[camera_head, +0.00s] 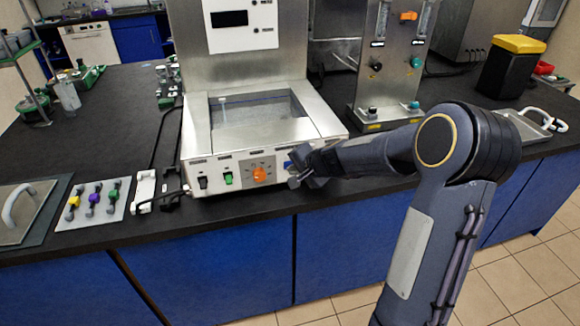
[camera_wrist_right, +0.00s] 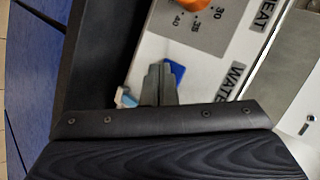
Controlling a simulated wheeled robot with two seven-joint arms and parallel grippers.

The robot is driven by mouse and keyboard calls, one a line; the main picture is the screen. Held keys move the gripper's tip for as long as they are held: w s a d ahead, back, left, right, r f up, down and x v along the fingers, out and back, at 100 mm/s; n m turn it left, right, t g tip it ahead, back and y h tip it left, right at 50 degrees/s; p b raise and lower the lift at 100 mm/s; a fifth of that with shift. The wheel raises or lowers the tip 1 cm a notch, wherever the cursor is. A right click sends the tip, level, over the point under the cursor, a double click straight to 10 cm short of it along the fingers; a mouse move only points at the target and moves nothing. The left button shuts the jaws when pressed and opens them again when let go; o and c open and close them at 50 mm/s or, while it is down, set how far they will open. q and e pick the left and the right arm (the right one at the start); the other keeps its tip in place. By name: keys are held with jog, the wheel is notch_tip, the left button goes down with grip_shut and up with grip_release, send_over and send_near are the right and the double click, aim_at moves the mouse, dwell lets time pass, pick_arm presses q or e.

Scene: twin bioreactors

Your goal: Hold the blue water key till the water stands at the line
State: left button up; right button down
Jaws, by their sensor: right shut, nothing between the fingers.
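The blue water key (camera_head: 287,163) is at the right end of the steel bath's front panel, mostly hidden by my right gripper (camera_head: 297,178). In the right wrist view, the blue key (camera_wrist_right: 176,71) shows beside and partly behind the closed fingers (camera_wrist_right: 158,84), near a label partly reading "WATE". The fingers are shut with nothing between them. They are at the key, but I cannot tell whether they press it. The steel bath (camera_head: 329,121) has an open basin on top; the water height and the line are too small to read. My left gripper is not in view.
An orange dial (camera_head: 260,174), a green switch (camera_head: 228,178) and a black switch (camera_head: 203,182) share the panel. A plate with coloured clips (camera_head: 95,205) lies left. A steel stand with knobs (camera_head: 388,75) is behind my right arm. The bench's front edge is close below.

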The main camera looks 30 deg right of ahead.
jog(key=shift+s, duration=0.2)
dwell(0.7)
jog(key=shift+s+a+b, duration=0.2)
jog(key=shift+s+b, duration=0.2)
jog(key=shift+s, duration=0.25)
jog(key=shift+s+a+b, duration=0.2)
jog(key=shift+s+b, duration=0.05)
jog(key=shift+s, duration=0.55)
jog(key=shift+s+a+b, duration=0.2)
jog(key=shift+s+b, duration=0.1)
jog(key=shift+s, duration=0.5)
jog(key=shift+s+a+b, duration=0.2)
jog(key=shift+s+b, duration=0.05)
jog(key=shift+s, duration=0.55)
dwell(0.6)
